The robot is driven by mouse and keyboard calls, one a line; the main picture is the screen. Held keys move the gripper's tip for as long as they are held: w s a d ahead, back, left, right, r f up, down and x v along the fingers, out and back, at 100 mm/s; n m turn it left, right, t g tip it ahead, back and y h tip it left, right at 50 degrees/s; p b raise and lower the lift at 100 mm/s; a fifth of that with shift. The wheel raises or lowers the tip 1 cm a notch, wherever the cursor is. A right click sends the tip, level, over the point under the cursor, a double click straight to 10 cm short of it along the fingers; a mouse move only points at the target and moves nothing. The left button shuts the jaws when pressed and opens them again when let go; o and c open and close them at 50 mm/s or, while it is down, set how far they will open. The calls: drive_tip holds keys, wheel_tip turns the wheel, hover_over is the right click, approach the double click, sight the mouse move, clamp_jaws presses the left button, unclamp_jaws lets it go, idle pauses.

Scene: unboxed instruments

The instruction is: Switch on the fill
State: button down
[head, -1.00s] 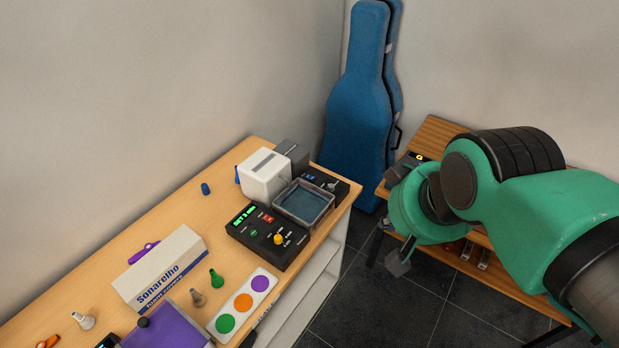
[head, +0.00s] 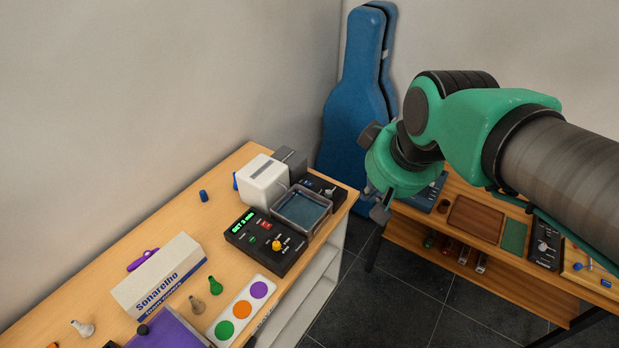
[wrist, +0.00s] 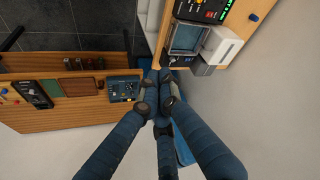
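A black control box (head: 265,241) with a lit green display, red and green buttons and a yellow knob sits near the front edge of the wooden bench. Behind it are a clear-walled basin (head: 302,211) and a dark unit (head: 326,192) with a small knob. The basin also shows at the top of the wrist view (wrist: 187,37). No fill label is readable, so I cannot tell which control is the fill. My gripper (head: 373,173) is right of the bench, in front of the blue case, with its fingers apart. It is empty in the wrist view (wrist: 157,108) and touches no control.
A blue instrument case (head: 352,105) leans in the corner. A second bench (head: 425,228) at right holds a brown tray (head: 477,219) and dark panels. Dark floor separates the benches. A carton (head: 160,277) lies at left.

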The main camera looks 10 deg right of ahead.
drive_tip(key=w+a+f+n+g+p, duration=0.1)
drive_tip(key=w+f+n, duration=0.1)
drive_tip(key=w, duration=0.8)
drive_tip(key=w+a+f+n+g+p, duration=0.1)
drive_tip(key=w+f+n+p, duration=0.1)
drive_tip(key=w, duration=0.8)
drive_tip(key=w+a+f+n+g+y+p, duration=0.1)
drive_tip(key=w+f+n+p, duration=0.1)
drive_tip(key=w+f, duration=1.4)
drive_tip(key=shift+w+a+f+n+y, duration=0.25)
drive_tip(key=shift+w+n, duration=0.45)
drive_tip(key=shift+w, duration=0.45)
drive_tip(key=shift+f, duration=0.1)
hover_over(308, 184)
drive_tip(key=f, duration=1.1)
drive_tip(key=shift+s+d+f, duration=0.15)
drive_tip(key=shift+s+f, duration=0.1)
drive_tip(key=shift+f, duration=0.1)
drive_tip(key=shift+x, duration=0.8)
drive_tip(key=shift+s+d, duration=0.2)
